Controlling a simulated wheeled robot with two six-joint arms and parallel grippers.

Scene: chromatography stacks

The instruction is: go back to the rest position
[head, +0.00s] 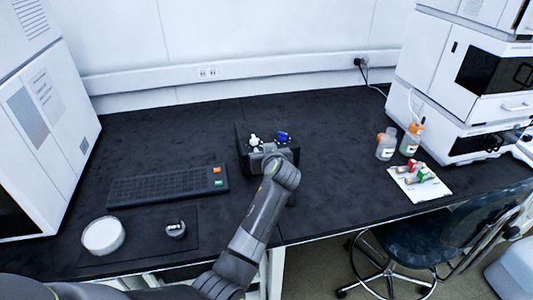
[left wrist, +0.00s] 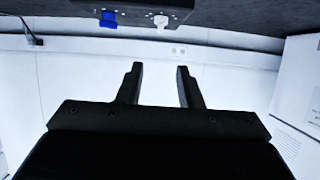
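My left arm comes in from the bottom of the head view, and its gripper (head: 266,150) is at the black block (head: 243,150), partly hiding it. In the left wrist view the two fingers of the left gripper (left wrist: 159,72) are apart with nothing between them. The black block also shows upside down at the top of that view (left wrist: 130,13), apart from the fingers. A blue piece (head: 284,136) and a white piece (head: 254,140) sit on the block. My right gripper is in neither view.
A black tray (head: 150,186) with orange and green tabs, a white round dish (head: 103,236) and a small grey item (head: 176,229) lie at left. Bottles (head: 387,146) and a white card (head: 428,188) with vials are at right. Tall instruments flank the bench; a chair (head: 430,240) stands in front.

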